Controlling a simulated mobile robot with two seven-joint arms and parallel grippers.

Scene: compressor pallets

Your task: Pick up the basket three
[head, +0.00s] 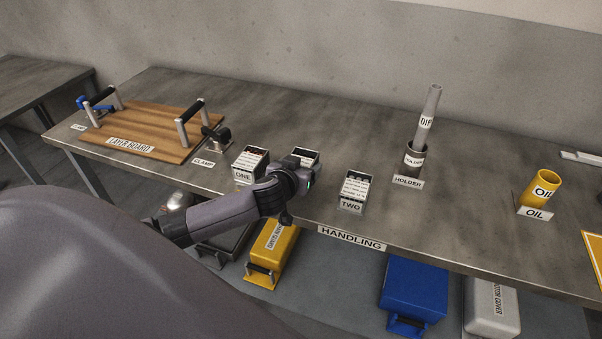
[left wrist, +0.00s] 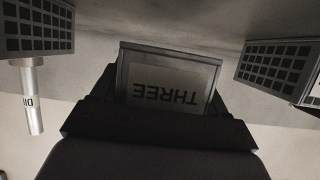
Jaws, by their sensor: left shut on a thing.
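Basket three is a small grey box with a "THREE" label. It fills the middle of the left wrist view (left wrist: 170,88), where the label is upside down. In the head view only its top part (head: 304,156) shows behind my left gripper (head: 298,174). In the left wrist view the dark fingers of my left gripper (left wrist: 160,108) are on both sides of the basket, shut on it. My arm hides the basket's base, so I cannot tell whether it touches the table. My right gripper is in neither view.
Basket one (head: 250,163) stands close on the left and basket two (head: 353,190) on the right. The layer board (head: 150,125) and a clamp (head: 216,138) are further left. A holder (head: 414,156) with the dip tube and a yellow oil cup (head: 542,188) are right.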

